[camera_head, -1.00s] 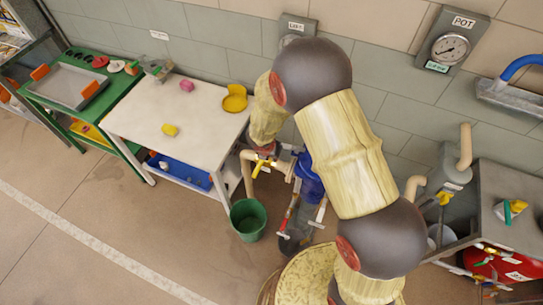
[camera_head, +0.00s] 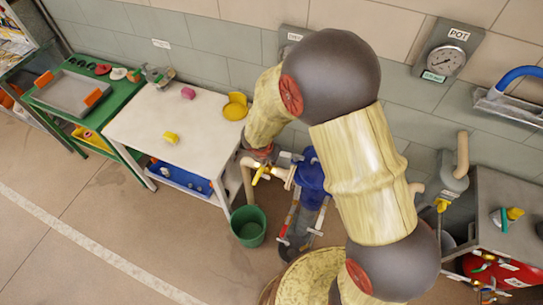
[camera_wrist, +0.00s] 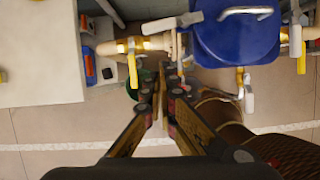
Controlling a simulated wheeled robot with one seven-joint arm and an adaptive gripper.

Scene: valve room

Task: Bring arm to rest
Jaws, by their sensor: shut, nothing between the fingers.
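My arm (camera_head: 365,170), with tan segments and dark round joints, rises from the lower right of the head view and bends down toward the pipework. My gripper (camera_wrist: 167,85) is in the middle of the wrist view, its fingers together with nothing between them. In the head view the gripper itself is hard to make out among the pipes. In the wrist view the fingertips appear just below a blue vessel (camera_wrist: 235,35) and a brass-coloured pipe with a yellow handle (camera_wrist: 132,65). I cannot tell whether they touch anything.
A white table (camera_head: 175,120) with a yellow dish (camera_head: 236,106) stands left of the arm. A green bucket (camera_head: 248,226) is on the floor. A metal cabinet (camera_head: 510,200) stands at right, below a gauge (camera_head: 447,57). The floor at lower left is clear.

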